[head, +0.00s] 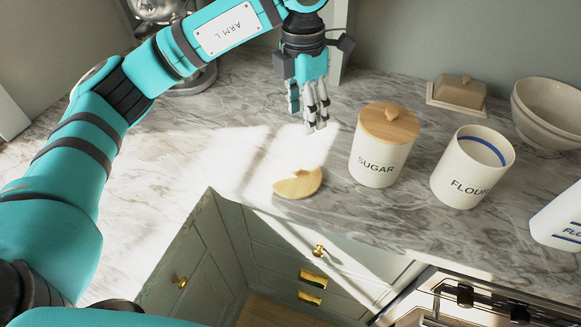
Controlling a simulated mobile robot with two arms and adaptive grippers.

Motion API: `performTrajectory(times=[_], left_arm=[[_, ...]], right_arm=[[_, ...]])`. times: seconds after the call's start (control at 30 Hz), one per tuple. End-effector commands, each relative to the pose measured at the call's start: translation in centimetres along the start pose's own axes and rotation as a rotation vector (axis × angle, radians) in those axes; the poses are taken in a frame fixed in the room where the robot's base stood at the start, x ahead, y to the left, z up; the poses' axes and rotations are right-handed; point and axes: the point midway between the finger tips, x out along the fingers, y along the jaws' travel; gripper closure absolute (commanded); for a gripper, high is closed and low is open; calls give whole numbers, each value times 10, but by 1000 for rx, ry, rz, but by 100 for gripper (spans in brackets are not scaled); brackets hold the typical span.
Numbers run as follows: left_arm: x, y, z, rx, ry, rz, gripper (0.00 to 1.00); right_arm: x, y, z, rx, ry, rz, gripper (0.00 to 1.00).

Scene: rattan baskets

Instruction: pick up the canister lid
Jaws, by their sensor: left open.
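A round light-wood canister lid (298,184) lies on the marble counter, close to its front edge. Strong sunlight washes out part of its outline. The white FLOUR canister (463,178) stands to the right with its top uncovered. The white SUGAR canister (376,163) stands between them with a wooden knobbed lid (389,124) on it. My left gripper (312,122) hangs fingers down above the counter, behind the loose lid and left of the SUGAR canister. It is open and empty, apart from the lid. My right gripper is out of view.
A covered butter dish (456,97) and stacked cream bowls (548,110) stand at the back right. A white package with blue stripes (562,220) is at the right edge. The marble counter (230,110) is clear left of the gripper. Drawers with brass handles (313,279) lie below the front edge.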

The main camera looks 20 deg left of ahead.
Motion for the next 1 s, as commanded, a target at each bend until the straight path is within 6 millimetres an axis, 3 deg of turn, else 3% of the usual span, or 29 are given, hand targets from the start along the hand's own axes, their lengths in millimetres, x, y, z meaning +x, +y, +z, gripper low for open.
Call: performTrajectory(times=[0.17, 0.6, 0.83, 1.0], left_arm=[[12, 12, -7, -21, 32, 43, 48], [100, 14, -9, -18, 28, 37, 48], [118, 15, -9, -17, 25, 38, 48], [138, 18, -13, -18, 29, 36, 48]], right_arm=[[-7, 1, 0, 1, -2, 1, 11], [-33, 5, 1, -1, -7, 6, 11], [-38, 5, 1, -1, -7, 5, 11], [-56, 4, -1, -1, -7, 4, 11]])
